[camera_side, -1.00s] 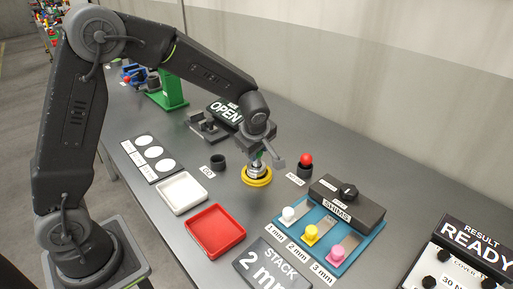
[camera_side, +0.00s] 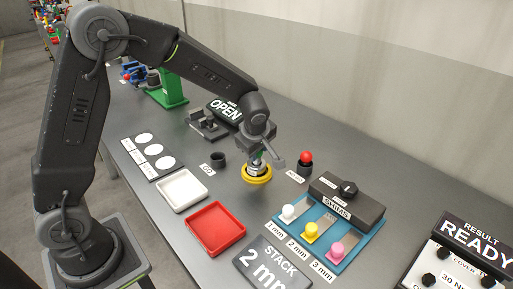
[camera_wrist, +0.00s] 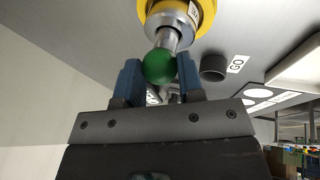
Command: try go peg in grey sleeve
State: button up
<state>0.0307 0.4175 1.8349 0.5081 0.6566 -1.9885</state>
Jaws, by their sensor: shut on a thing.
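My gripper (camera_wrist: 158,78) is shut on the go peg, with its blue fingers at both sides of the peg's green ball knob (camera_wrist: 159,66). The peg's silver shaft runs from the knob to the grey sleeve (camera_wrist: 168,11), which is ringed by a yellow base (camera_wrist: 204,20). In the side view, my gripper (camera_side: 260,156) is right above the yellow base (camera_side: 257,179). The peg stands in line with the sleeve's mouth. How deep its tip sits inside is hidden.
The dark GO holder (camera_side: 217,160) is empty to the left. A red-knobbed peg (camera_side: 305,158) stands in its holder close to the right. A white tray (camera_side: 182,191), a red tray (camera_side: 215,229) and a shim rack (camera_side: 347,203) stand nearby.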

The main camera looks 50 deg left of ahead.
jog(key=shift+f, duration=1.1)
dwell(2.4)
jog(key=shift+r, duration=0.15)
jog(key=shift+r, duration=4)
